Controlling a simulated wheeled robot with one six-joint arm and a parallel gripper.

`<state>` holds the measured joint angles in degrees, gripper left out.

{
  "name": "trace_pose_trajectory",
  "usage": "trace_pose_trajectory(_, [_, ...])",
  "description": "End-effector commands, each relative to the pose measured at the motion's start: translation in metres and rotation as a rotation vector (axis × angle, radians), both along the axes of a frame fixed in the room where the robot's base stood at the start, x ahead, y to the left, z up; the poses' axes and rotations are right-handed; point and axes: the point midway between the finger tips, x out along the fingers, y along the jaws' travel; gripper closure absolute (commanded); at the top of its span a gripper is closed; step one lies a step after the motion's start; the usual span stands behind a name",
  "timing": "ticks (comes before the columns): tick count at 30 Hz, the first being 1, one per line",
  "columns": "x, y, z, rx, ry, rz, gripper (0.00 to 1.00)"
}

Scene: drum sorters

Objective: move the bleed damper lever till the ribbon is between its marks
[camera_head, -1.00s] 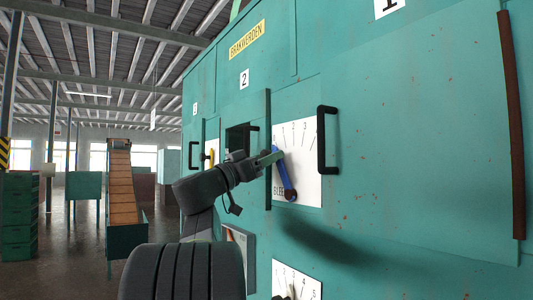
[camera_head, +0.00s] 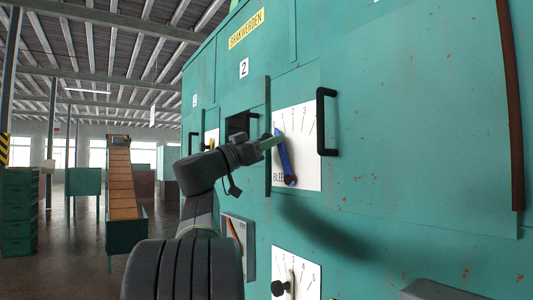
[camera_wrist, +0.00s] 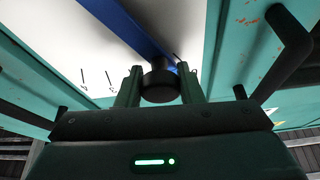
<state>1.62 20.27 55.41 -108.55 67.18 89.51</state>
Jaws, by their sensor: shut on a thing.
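The bleed damper lever (camera_head: 284,160) is a blue bar on a white scale plate (camera_head: 308,165) marked with numbers. Its dark pivot is at the bottom, and its upper end leans left toward the low numbers. My gripper (camera_head: 273,143) is at the lever's upper end. In the wrist view the fingers (camera_wrist: 161,88) are shut on the lever's round black knob (camera_wrist: 160,85), and the blue bar (camera_wrist: 125,22) runs up and left from it. I cannot make out the ribbon or its marks in either view.
A black handle (camera_head: 322,121) stands out just right of the plate. A dark opening (camera_head: 238,128) is behind my wrist. A grey box edge (camera_head: 440,291) shows at lower right.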

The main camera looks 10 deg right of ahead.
Motion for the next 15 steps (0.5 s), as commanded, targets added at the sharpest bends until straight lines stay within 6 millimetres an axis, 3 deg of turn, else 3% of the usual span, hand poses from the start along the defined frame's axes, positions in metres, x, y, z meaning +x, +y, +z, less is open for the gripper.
trace_pose_trajectory(15, [-0.021,-0.007,0.007,0.072,-0.206,0.001,1.00])
